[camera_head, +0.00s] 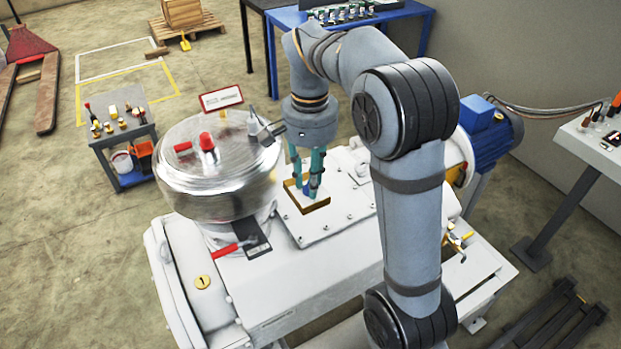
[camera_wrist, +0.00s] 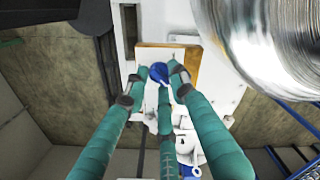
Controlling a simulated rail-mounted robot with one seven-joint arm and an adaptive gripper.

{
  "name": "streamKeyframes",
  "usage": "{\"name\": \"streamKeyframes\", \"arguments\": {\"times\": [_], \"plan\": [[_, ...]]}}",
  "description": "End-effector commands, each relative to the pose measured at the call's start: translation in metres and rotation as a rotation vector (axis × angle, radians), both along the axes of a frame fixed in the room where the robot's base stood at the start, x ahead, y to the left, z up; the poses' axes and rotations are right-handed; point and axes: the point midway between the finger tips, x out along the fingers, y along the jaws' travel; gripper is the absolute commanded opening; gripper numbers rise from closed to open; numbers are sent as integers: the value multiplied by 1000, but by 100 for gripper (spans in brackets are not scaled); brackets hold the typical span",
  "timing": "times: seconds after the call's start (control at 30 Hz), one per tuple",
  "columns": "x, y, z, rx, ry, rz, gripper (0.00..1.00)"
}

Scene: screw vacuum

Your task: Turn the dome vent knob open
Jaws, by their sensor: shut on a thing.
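The shiny metal dome (camera_head: 217,175) sits on the left of the white machine, and its side shows in the wrist view (camera_wrist: 270,40). A red knob (camera_head: 206,141) stands upright on its top, with a red handle (camera_head: 183,148) to the left. My gripper (camera_head: 307,190) points down, right of the dome and away from the red knob. Its teal fingers are shut on a small blue piece (camera_wrist: 160,72), just over a shallow wooden tray (camera_head: 293,194). The fingers partly hide the piece. I cannot tell whether it touches the tray.
The white machine top (camera_head: 330,235) bears a bolted plate and a red lever (camera_head: 223,249) in front of the dome. A blue motor (camera_head: 485,125) is at the right. A tool cart (camera_head: 125,140) stands left of the dome. Open floor lies beyond it.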

Motion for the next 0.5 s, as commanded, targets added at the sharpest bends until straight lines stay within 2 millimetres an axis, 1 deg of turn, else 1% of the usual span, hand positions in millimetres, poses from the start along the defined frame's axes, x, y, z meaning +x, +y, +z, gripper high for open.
{"name": "streamKeyframes", "arguments": {"times": [0.03,0.13,0.17,0.43,0.5], "plan": [[5,1,4,5,-20,3,0],[5,1,4,5,-20,3,0],[5,1,4,5,-20,3,25],[3,0,3,3,-13,3,41],[3,0,2,3,-11,3,42]]}}
